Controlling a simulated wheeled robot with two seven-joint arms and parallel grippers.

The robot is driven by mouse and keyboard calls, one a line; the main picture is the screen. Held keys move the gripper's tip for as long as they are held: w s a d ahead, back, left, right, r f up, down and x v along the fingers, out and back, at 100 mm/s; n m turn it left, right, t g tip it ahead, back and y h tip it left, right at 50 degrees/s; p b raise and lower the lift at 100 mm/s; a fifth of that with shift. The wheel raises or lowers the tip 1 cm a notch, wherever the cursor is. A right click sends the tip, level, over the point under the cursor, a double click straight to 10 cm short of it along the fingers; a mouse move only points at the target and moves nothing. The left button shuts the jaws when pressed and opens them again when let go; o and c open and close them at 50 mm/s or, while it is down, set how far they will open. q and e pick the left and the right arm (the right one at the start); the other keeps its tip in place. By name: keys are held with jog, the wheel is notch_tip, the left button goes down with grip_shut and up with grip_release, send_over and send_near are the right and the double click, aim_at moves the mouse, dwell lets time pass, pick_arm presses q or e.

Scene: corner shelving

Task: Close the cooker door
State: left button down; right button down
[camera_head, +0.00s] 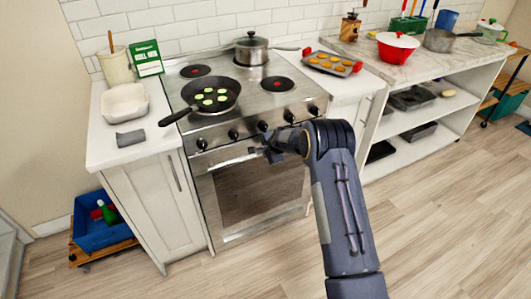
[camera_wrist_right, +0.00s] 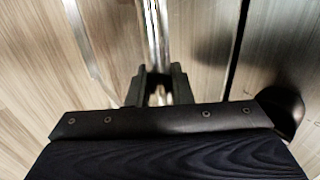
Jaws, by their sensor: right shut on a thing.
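The cooker (camera_head: 235,115) stands against the wall with its steel front facing me. Its door (camera_head: 258,190) has a dark glass window and looks upright, shut or nearly shut; I cannot tell whether a small gap is left at the top. The door handle (camera_head: 228,161) is a metal bar along the top edge. My right gripper (camera_head: 272,153) is at the right part of the handle. In the right wrist view, the gripper (camera_wrist_right: 157,82) is shut around the shiny handle bar (camera_wrist_right: 156,35). My left gripper is not in view.
A frying pan (camera_head: 213,98) with green slices and a lidded pot (camera_head: 251,50) sit on the hob. A baking tray (camera_head: 330,64) rests on the right counter. The floor before the cooker is clear.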

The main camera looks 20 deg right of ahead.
jog(key=shift+w+d+r, duration=0.1)
jog(key=shift+w+r, duration=0.1)
jog(key=shift+w, duration=0.15)
jog(key=shift+w+r, duration=0.1)
jog(key=c, duration=1.3)
grip_release()
jog(key=shift+w, duration=0.15)
jog(key=shift+b+v, duration=0.3)
jog(key=shift+v, duration=3.55)
